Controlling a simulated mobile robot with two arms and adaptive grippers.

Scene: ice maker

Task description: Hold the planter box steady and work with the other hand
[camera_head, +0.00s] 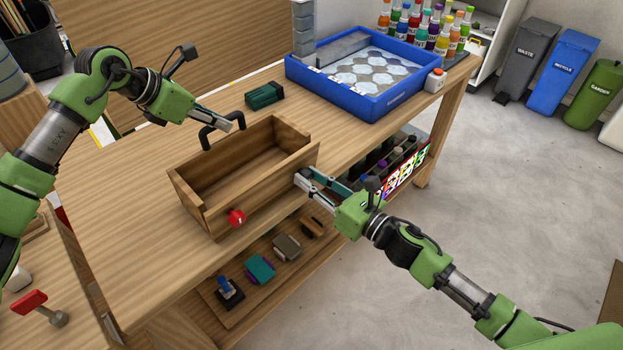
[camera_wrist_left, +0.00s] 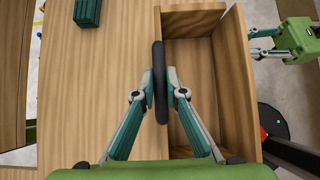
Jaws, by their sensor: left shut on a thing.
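The planter box (camera_head: 185,200) is an open, empty wooden box on the workbench in the head view. It also shows in the left wrist view (camera_wrist_left: 234,85). A black handle (camera_head: 204,137) is at its far long side, and a red knob (camera_head: 236,217) is at its near side. My left gripper (camera_head: 238,121) is shut on the black handle, which sits between its fingertips in the left wrist view (camera_wrist_left: 160,85). My right gripper (camera_head: 301,178) is at the box's right end, its fingers parted. Whether its tips touch the wall is unclear.
A dark green block (camera_head: 264,95) lies behind the box. A blue tray (camera_head: 350,110) stands at the back right, with several colourful bottles (camera_head: 440,30) beyond. A lower shelf (camera_head: 235,312) holds several small tools. The bench's left front is clear.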

